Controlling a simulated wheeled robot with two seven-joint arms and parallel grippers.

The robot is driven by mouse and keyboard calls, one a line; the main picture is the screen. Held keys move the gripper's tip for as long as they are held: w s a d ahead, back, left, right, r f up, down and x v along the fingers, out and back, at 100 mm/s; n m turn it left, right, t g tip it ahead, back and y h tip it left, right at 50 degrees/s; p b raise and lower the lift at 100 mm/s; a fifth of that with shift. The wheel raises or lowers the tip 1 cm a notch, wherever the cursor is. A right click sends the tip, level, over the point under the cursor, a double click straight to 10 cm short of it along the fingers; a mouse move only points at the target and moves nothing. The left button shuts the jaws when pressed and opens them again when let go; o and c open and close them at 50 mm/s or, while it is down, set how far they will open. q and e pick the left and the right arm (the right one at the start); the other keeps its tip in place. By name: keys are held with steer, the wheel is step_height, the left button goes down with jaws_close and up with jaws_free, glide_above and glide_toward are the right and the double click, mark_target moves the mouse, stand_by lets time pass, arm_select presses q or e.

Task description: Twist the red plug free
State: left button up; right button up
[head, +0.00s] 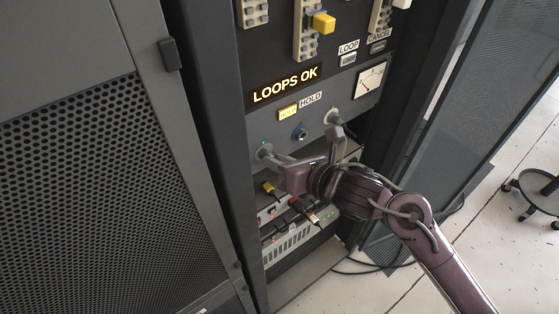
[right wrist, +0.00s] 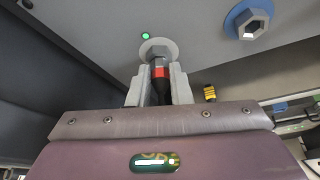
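The red plug (right wrist: 160,72), a dark plug with a red band, sits at a grey round socket (right wrist: 158,49) in the right wrist view. A green light glows beside that socket. My right gripper (right wrist: 160,84) has one finger on each side of the plug, seemingly touching it. In the head view my right gripper (head: 277,160) is at the left socket (head: 264,150) on the rack's grey panel, and its fingers hide the plug there. My left gripper is not in view.
A blue-ringed socket (head: 300,132) and a right socket (head: 335,118) with a grey plug and hanging cable are nearby. The lit HOLD button (head: 288,112) and LOOPS OK sign (head: 285,84) are above. Plugs on cables (head: 268,187) hang below. An open mesh door (head: 492,110) stands right.

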jaws_close()
steer(key=shift+s+a+n+t+h+b, duration=0.1)
steer(key=shift+n+t+h+b, duration=0.4)
steer(key=shift+b, duration=1.15)
steer(key=shift+a+n+t+h+b, duration=0.1)
steer(key=shift+n+h+b, duration=0.5)
steer(key=shift+n+b, duration=0.8)
steer(key=shift+m+b, duration=0.3)
steer(key=shift+b, duration=0.1)
steer(key=shift+n+t+b, duration=0.3)
steer(key=shift+n+b, duration=0.1)
steer(key=shift+b, duration=0.35)
steer(key=shift+s+a+n+t+h+b, duration=0.2)
steer(key=shift+n+t+h+b, duration=0.55)
steer(key=shift+b, duration=1.15)
steer(key=shift+n, duration=0.45)
steer(key=shift+f+n+t+h+b, duration=0.2)
steer(key=shift+n+h+b, duration=0.45)
steer(key=shift+b, duration=0.6)
